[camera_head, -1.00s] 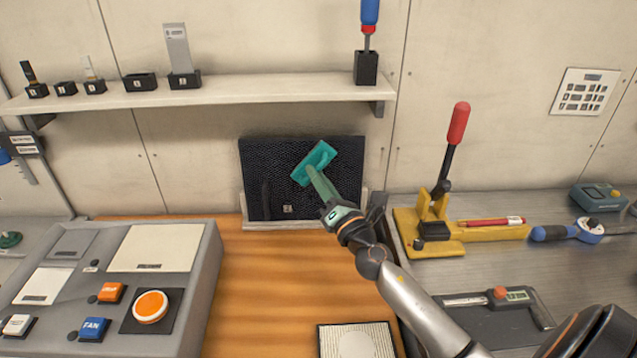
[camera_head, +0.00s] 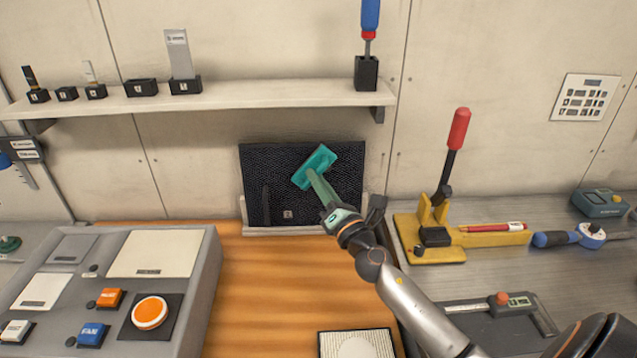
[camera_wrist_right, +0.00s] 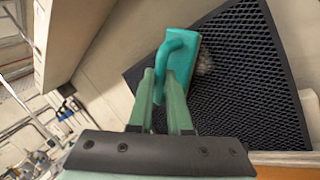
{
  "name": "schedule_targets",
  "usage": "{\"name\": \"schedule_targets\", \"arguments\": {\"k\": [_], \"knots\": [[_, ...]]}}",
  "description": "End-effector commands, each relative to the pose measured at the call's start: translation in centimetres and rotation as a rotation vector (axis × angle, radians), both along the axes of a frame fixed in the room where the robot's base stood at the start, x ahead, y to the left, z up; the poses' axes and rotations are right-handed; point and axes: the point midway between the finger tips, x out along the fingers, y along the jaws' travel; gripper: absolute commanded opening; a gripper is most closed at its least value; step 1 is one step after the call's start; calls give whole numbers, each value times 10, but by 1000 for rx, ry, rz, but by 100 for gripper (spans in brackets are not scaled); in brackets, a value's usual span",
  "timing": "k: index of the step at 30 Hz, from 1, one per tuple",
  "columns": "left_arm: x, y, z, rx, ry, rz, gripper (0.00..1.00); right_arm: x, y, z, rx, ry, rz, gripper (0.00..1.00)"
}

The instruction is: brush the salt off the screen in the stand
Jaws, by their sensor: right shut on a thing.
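The screen (camera_head: 290,205) is a dark mesh panel leaning upright in a pale stand (camera_head: 290,231) against the back wall. My right gripper (camera_head: 322,190) is shut on the handle of a teal brush (camera_head: 313,166). The brush head is in front of the screen's upper middle; I cannot tell whether it touches. In the right wrist view, the brush (camera_wrist_right: 188,65) overlaps the mesh screen (camera_wrist_right: 250,75). A greyish-white patch of salt (camera_wrist_right: 205,62) shows on the mesh right beside the brush head. My left gripper is out of view.
A shelf (camera_head: 230,98) with small black holders runs above the screen. A control console (camera_head: 215,270) stands at left. A yellow lever fixture (camera_head: 430,248) and a blue-handled tool (camera_head: 570,236) are at right. The orange wooden top (camera_head: 265,290) is mostly clear in front.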

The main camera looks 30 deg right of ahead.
Motion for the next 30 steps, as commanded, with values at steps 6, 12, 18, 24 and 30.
{"name": "schedule_targets", "arguments": {"k": [6, 12, 18, 24, 30], "knots": [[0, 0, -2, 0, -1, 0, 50, 4, -2, 0, -1, -1, -1, 0], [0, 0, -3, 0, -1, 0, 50, 7, -5, -1, -1, -1, -1, 0], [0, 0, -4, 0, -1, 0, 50, 7, -6, -1, -1, -1, -1, 0], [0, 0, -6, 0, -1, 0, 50, 0, -17, -2, -3, -1, -1, 0], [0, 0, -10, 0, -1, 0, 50, -10, -32, -2, -3, 0, -1, 0]]}}
